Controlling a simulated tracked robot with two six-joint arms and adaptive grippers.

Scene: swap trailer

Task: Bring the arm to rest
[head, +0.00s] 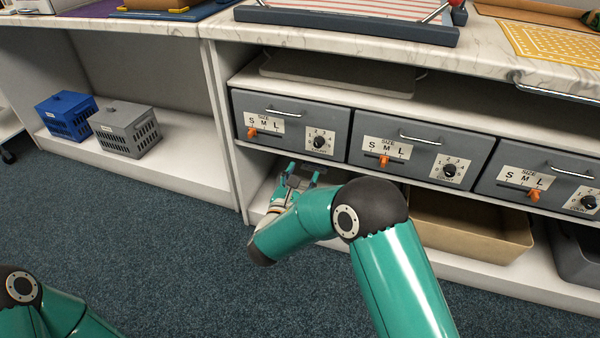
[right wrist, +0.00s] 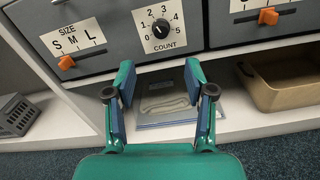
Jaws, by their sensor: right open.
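My right arm reaches forward to the lower shelf, and its gripper (head: 302,178) is just below the left grey drawer (head: 290,122). In the right wrist view the right gripper (right wrist: 160,82) has its two fingers wide apart with nothing between the tips. Past the fingers a flat, see-through packet or tray (right wrist: 168,104) with a pale item lies on the lower shelf; I cannot tell exactly what it is. My left arm shows only as a link at the bottom left of the head view. The left gripper is out of the picture.
A middle drawer (head: 415,146) and a right drawer (head: 538,188) carry sliders and knobs. A tan bin (head: 465,226) stands right of my arm on the lower shelf. A blue basket (head: 68,116) and a grey basket (head: 125,129) stand at left. The carpet (head: 150,240) is clear.

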